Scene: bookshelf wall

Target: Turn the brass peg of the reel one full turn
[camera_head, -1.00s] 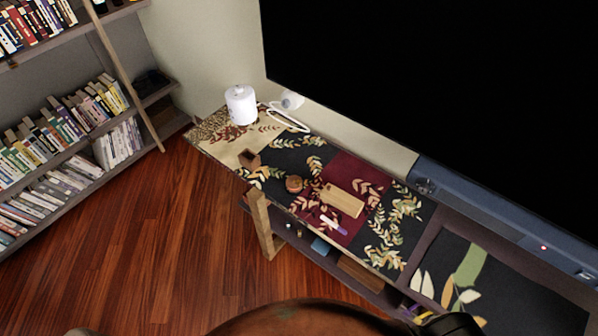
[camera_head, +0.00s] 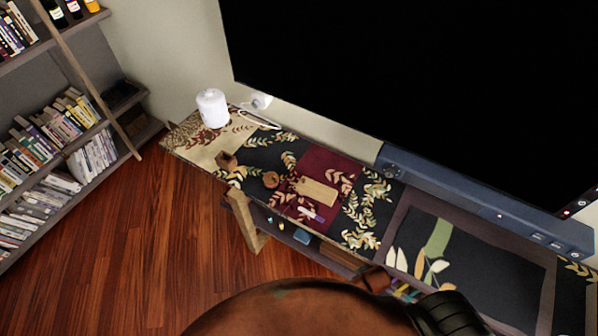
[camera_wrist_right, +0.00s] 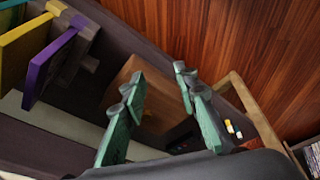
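A small round wooden piece (camera_head: 270,179), probably the reel, lies on the dark patterned runner on the long low cabinet. It is too small to make out a brass peg. My right gripper (camera_wrist_right: 158,80) is open in the right wrist view, its green fingers apart with nothing held between them. It is low by the cabinet's shelf, with a brown box (camera_wrist_right: 150,105) beyond the fingers, well away from the round piece. My left gripper is not in view.
A wooden board (camera_head: 317,189), a purple-and-white pen (camera_head: 310,214), a wooden block (camera_head: 226,160) and a white canister (camera_head: 212,107) are on the cabinet. A large black screen (camera_head: 400,90) stands behind. Purple (camera_wrist_right: 50,65) and yellow upright items are left of my right gripper. The floor at left is clear.

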